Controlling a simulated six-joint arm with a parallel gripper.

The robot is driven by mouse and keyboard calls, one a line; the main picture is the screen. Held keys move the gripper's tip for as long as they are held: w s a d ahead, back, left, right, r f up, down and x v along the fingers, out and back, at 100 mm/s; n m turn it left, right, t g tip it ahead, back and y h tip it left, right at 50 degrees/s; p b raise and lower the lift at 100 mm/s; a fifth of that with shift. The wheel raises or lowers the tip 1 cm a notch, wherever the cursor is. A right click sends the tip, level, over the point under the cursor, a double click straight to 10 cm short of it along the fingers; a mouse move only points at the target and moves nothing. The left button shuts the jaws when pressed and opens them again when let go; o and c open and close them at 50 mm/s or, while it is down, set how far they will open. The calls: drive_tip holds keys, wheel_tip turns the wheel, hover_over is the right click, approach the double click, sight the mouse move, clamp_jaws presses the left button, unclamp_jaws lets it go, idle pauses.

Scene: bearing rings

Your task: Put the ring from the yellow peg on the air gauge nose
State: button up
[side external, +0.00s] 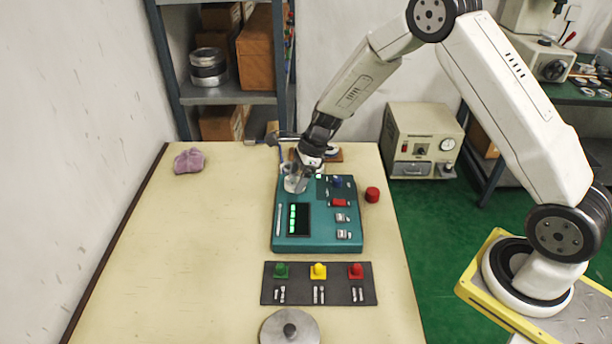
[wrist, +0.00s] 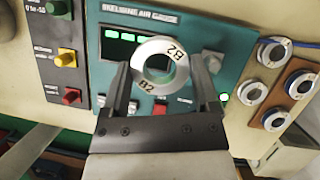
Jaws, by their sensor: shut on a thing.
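My gripper (side external: 297,177) is over the far left part of the teal air gauge (side external: 284,243). In the wrist view my gripper (wrist: 163,80) is shut on a silver ring (wrist: 146,48) marked B2, held flat between the fingers in front of the gauge face.
A green peg (side external: 281,271) and a red peg (side external: 356,271) flank the yellow one, both without rings. A round metal piece (side external: 290,330), a red cap (side external: 372,195) and a purple cloth (side external: 188,160) lie around.

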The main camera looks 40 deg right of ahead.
drive_tip(key=shift+m+h, duration=0.3)
drive_tip(key=shift+m, duration=0.6)
drive_tip(key=w+d, duration=0.1)
drive_tip(key=d, duration=0.1)
drive_tip(key=w+d, duration=0.1)
drive_tip(key=w, duration=0.1)
drive_tip(key=w+d, duration=0.2)
drive_tip(key=shift+d+r, duration=0.3)
drive_tip(key=shift+f, duration=0.1)
drive_tip(key=shift+f+t, duration=0.3)
drive_tip(key=shift+f, duration=1.6)
drive_tip(key=shift+f, duration=1.75)
idle(0.4)
drive_tip(key=o, duration=1.3)
drive_tip(key=shift+s, duration=0.1)
drive_tip(key=shift+r, duration=0.15)
